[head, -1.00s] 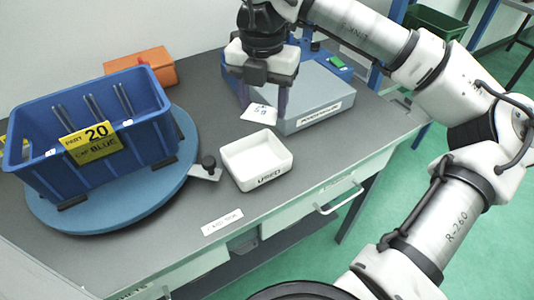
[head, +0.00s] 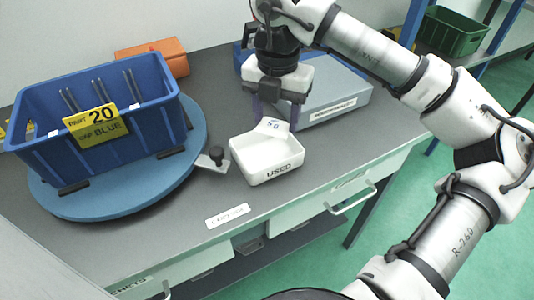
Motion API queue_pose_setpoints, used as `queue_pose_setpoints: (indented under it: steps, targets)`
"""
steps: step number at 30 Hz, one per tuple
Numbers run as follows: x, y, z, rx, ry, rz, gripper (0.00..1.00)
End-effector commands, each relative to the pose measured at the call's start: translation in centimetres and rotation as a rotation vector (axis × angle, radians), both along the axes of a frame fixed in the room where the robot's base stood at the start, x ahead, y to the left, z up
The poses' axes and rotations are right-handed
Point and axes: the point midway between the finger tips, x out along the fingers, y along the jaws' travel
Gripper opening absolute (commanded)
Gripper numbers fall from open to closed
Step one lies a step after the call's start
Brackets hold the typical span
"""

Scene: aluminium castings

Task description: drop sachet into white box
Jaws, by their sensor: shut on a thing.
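The sachet (head: 271,127) is small and white with dark print. My gripper (head: 274,118) is shut on it and holds it, tilted, over the back part of the white box. The white box (head: 258,177) is a shallow open tray marked "USED" on its front, standing on the grey bench. Its visible inside is empty. The sachet overlaps the box's back rim in this view, and I cannot tell its exact height above the box. The fingertips are partly hidden behind the sachet.
A blue bin (head: 42,162) labelled "20 BLUE" stands on a round blue turntable (head: 105,207) at left, with a black-knobbed latch (head: 217,154) near the white box. A grey-blue case (head: 335,97) lies behind my gripper. An orange box (head: 170,56) is at the back.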

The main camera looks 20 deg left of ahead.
Motion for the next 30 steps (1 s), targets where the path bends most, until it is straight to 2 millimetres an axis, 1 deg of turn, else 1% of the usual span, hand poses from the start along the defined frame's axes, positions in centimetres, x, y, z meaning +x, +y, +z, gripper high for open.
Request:
queue_pose_setpoints:
  steps: [1, 6, 7, 14, 17, 20, 23, 30]
  targets:
    - [0.0, 0.0, 0.0, 0.0, 0.0, 0.0, 0.55]
    - [0.0, 0.0, 0.0, 0.0, 0.0, 0.0, 0.77]
    - [0.0, 0.0, 0.0, 0.0, 0.0, 0.0, 0.79]
    - [0.0, 0.0, 0.1, 0.0, 0.0, 0.0, 0.79]
    - [0.0, 0.0, 0.4, 0.0, 0.0, -0.001, 0.79]
    - [0.1, 0.0, 1.6, 0.0, -0.003, -0.001, 0.79]
    - [0.1, 0.0, 3.5, 0.0, -0.005, -0.002, 0.79]
    - [0.0, 0.0, 9.1, 0.0, -0.003, -0.003, 0.79]
